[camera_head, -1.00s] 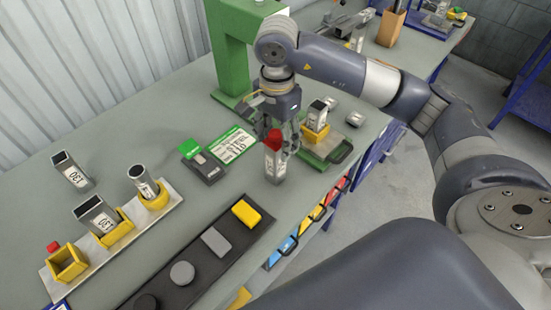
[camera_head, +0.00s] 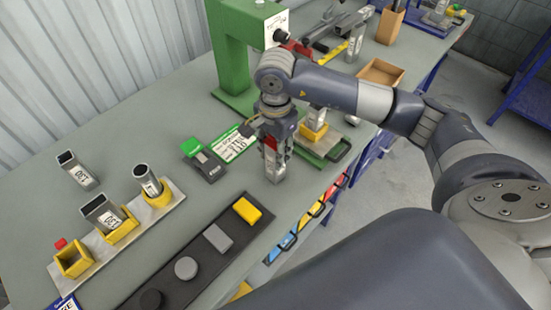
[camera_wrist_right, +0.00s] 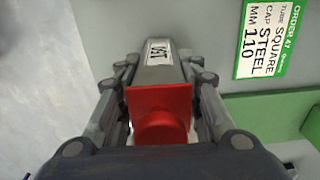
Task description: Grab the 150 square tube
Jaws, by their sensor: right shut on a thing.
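A grey square steel tube (camera_head: 273,173) with a red cap and a white label stands upright on the grey table. My right gripper (camera_head: 272,148) points down over its top and is shut on it. In the right wrist view, the red cap (camera_wrist_right: 160,115) and the tube (camera_wrist_right: 160,70) lie between both fingers; I cannot read the label surely. A further square tube (camera_head: 101,212) and a round tube (camera_head: 147,180) sit in yellow holders on a rack. My left gripper is not in view.
A black strip (camera_head: 205,254) with yellow and grey pieces lies along the front edge. A green frame (camera_head: 230,50) rises behind my right arm. An order card (camera_head: 233,144) reads square, cap, steel, 110 mm. A yellow holder (camera_head: 314,131) stands close right of the held tube.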

